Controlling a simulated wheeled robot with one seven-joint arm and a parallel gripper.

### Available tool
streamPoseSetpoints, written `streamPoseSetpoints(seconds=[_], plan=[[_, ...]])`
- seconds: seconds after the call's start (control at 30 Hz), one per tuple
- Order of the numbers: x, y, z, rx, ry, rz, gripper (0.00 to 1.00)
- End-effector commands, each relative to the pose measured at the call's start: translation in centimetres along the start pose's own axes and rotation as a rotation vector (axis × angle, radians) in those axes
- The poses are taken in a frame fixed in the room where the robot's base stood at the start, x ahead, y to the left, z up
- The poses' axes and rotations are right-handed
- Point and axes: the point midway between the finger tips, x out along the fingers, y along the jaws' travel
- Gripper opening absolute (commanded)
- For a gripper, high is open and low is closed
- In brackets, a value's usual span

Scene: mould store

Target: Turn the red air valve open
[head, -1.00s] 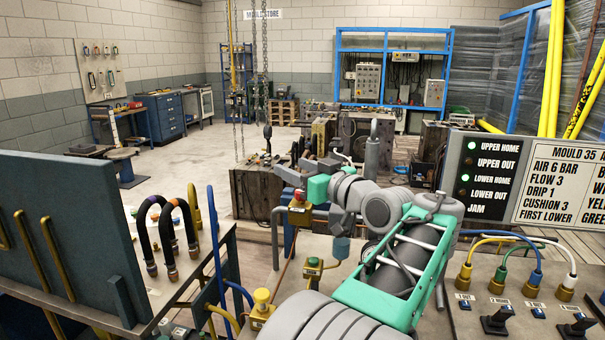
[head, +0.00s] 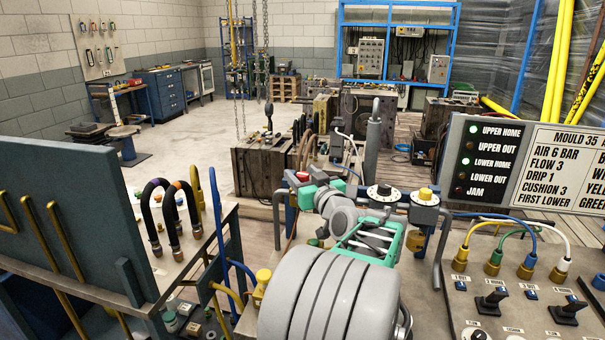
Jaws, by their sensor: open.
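A small red part (head: 302,176), which looks like the red air valve's handle, shows in the head view just left of the green piece at the end of my arm. My gripper (head: 296,184) is at this red part, seen from behind and small. Its jaws are open. My wrist and arm hide much of the valve's body and the pipe below it. I cannot tell whether the fingers touch the handle or stand around it, or how far the handle is turned.
A control panel (head: 465,300) with switches and coloured hoses is at the right, below a sign board (head: 540,170). A blue-grey plate (head: 70,215) and black hoses (head: 163,215) are at the left.

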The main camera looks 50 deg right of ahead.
Motion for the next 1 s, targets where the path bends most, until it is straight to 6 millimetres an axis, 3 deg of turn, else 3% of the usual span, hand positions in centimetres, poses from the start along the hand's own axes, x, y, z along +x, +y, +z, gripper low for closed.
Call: streamPoseSetpoints(seconds=[0.17,0.8,1.0], plan=[[-0.03,0.02,0.02,0.0,0.0,0.0,0.51],[-0.05,0.01,0.01,0.0,0.0,0.0,0.0],[0.0,0.14,0.26,0.001,0.002,-0.011,0.0]])
